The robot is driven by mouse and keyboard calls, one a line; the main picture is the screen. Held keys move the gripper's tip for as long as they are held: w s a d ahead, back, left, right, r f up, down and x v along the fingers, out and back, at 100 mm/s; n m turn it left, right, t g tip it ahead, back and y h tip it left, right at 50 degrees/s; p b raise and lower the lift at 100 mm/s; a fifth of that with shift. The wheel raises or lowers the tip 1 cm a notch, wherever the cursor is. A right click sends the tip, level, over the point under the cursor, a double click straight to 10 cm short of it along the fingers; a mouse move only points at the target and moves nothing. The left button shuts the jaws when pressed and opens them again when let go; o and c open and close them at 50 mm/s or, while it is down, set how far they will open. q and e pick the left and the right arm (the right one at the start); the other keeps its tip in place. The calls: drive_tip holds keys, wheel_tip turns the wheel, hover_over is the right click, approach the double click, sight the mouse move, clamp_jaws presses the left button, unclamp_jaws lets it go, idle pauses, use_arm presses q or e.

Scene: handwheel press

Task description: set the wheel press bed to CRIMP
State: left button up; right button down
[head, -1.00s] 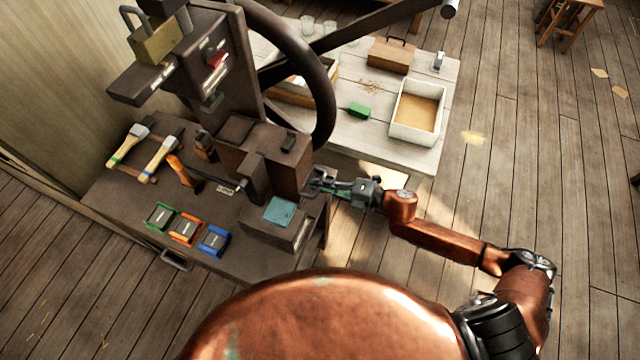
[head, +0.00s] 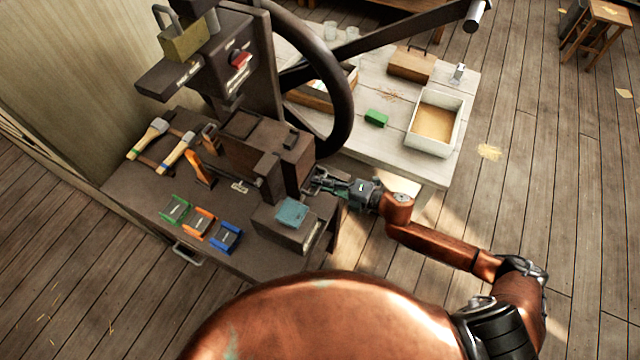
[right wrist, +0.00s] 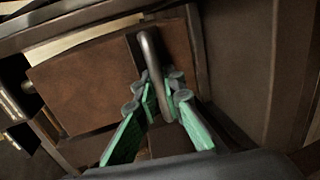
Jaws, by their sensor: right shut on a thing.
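The wheel press has a dark handwheel (head: 340,90) and a brown block-like bed (head: 292,148) low on its body. My right gripper (head: 322,184) is at the right side of the bed, its arm reaching in from the right. In the right wrist view, the green fingers (right wrist: 163,100) are shut around a grey metal bar handle (right wrist: 150,58) in front of a brown plate (right wrist: 85,85). No readable CRIMP marking shows; a small pale label (head: 239,187) on the bench is too small to read. My left gripper is not in view.
Green, orange and blue holders (head: 199,223) lie on the dark bench, with hammers (head: 175,153) behind. A teal pad (head: 292,211) sits on a box near the gripper. A white table (head: 440,168) with a tray (head: 409,140) stands behind.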

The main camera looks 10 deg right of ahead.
drive_tip(key=c, duration=2.2)
unclamp_jaws()
drive_tip(key=shift+w+a, duration=0.2)
drive_tip(key=shift+o, duration=0.8)
drive_tip(key=shift+s, duration=0.1)
drive_tip(key=shift+d, duration=0.1)
drive_tip(key=shift+s+d, duration=0.3)
drive_tip(key=shift+d, duration=0.05)
drive_tip(key=v, duration=1.1)
drive_tip(key=shift+r, duration=0.15)
